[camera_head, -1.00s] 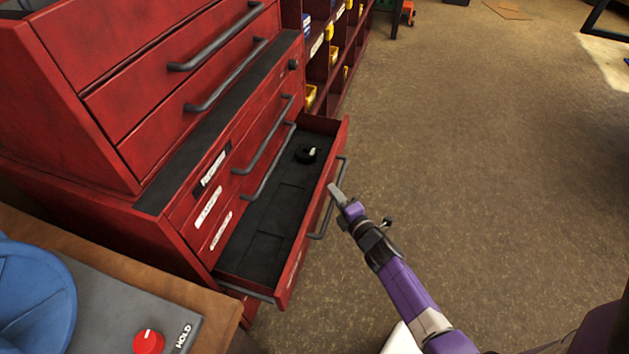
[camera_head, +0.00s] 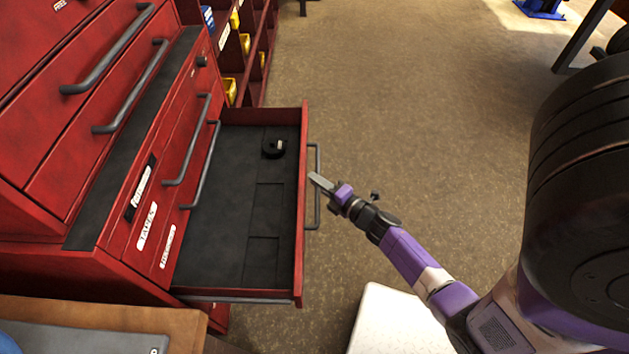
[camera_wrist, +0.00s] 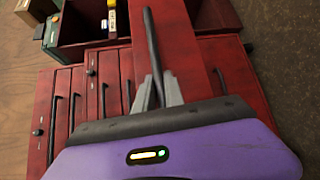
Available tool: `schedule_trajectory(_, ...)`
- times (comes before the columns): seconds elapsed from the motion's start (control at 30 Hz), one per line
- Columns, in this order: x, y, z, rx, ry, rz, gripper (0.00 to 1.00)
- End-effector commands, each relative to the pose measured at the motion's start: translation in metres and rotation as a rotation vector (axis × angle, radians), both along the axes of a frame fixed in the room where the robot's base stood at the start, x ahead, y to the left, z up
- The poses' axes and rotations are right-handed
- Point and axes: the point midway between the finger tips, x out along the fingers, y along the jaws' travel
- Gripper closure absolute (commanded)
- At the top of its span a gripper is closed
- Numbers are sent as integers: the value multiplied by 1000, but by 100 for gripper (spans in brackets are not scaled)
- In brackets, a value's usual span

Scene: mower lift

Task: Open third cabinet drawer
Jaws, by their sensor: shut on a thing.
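The red tool cabinet (camera_head: 120,200) stands at the left of the head view. Its third drawer (camera_head: 301,215) is pulled out, showing a dark lined inside with a small black round object (camera_head: 274,147) in it. My gripper (camera_head: 320,182) is at the drawer's grey bar handle (camera_head: 316,205), on the outer side of the drawer front. In the wrist view the two grey fingertips (camera_wrist: 157,88) are shut around the handle (camera_wrist: 152,45). The two drawers above it are closed, with their handles facing me.
A shelf unit with yellow bins (camera_head: 245,44) stands behind the cabinet. A brown-topped bench (camera_head: 100,318) is at the lower left. A white object (camera_head: 395,320) is on the floor near my arm. The carpeted floor right of the drawer is open.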

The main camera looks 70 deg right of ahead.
Motion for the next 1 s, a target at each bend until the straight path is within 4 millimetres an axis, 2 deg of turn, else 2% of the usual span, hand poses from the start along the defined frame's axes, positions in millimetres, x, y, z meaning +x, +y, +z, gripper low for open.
schedule_trajectory(0.13,-1,1,-2,1,4,1,100)
schedule_trajectory(0.17,-1,1,-2,1,4,1,84)
schedule_trajectory(0.2,-1,1,-2,1,4,1,78)
schedule_trajectory(0.57,-3,1,-1,0,2,0,78)
schedule_trajectory(1.0,-59,28,7,0,4,0,78)
